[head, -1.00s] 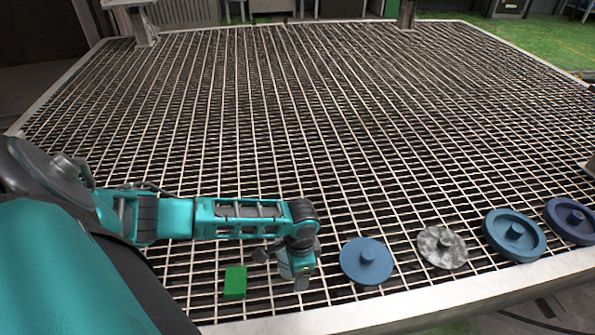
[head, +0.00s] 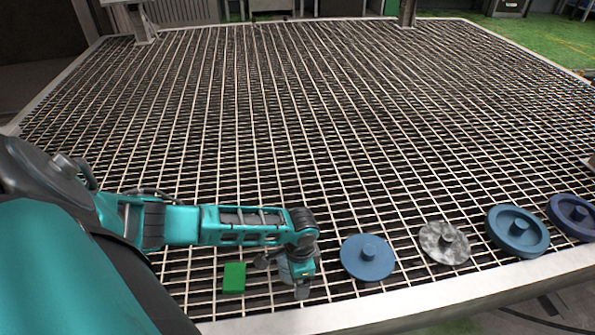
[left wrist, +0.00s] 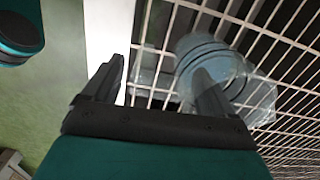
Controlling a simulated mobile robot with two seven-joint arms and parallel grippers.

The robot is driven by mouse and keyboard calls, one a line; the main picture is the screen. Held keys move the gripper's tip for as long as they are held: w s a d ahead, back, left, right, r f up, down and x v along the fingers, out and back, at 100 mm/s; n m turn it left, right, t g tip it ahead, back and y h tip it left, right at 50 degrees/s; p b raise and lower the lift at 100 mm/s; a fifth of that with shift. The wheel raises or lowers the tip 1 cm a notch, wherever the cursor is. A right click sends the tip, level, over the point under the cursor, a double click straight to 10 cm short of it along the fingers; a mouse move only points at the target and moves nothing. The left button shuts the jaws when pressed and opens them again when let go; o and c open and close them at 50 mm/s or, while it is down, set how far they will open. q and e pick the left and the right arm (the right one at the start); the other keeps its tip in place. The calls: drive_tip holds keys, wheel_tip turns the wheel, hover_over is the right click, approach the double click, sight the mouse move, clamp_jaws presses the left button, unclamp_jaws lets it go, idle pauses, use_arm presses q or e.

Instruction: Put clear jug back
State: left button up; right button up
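The clear jug (left wrist: 232,72) is a see-through, bluish round vessel on the grating in the left wrist view, right of centre. A pale see-through part (left wrist: 152,84) reaches from it into the space between the fingers; I cannot tell if this is its handle. My left gripper (left wrist: 160,82) is open, with its fingers well apart, and its right finger overlaps the jug in the picture. In the head view my left gripper (head: 283,276) is low over the grating near the front edge. The jug cannot be made out there. My right gripper is not in view.
A green block (head: 234,278) lies left of my left gripper. To the right stand a blue disc (head: 352,262), a grey speckled disc (head: 436,254), a larger blue disc (head: 530,243) and a dark blue disc (head: 573,227). The grating behind is clear.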

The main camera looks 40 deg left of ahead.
use_arm(q)
drive_tip(key=shift+o, duration=0.3)
wheel_tip(320, 180, up, 5)
drive_tip(key=p, duration=0.2)
drive_tip(key=shift+w+p, duration=0.1)
drive_tip(key=shift+p, duration=0.2)
wheel_tip(320, 180, up, 6)
drive_tip(key=shift+w+d+r+p, duration=0.1)
drive_tip(key=shift+p, duration=1.1)
drive_tip(key=s+d+t+h, duration=0.2)
drive_tip(key=d+t+h, duration=0.25)
drive_tip(key=d, duration=1.05)
wheel_tip(320, 180, up, 6)
drive_tip(key=s+a+n+t+y, duration=0.1)
drive_tip(key=s+n+t, duration=0.1)
drive_tip(key=n+t, duration=0.2)
drive_tip(key=shift+r+t, duration=0.2)
drive_tip(key=shift+t, duration=1.05)
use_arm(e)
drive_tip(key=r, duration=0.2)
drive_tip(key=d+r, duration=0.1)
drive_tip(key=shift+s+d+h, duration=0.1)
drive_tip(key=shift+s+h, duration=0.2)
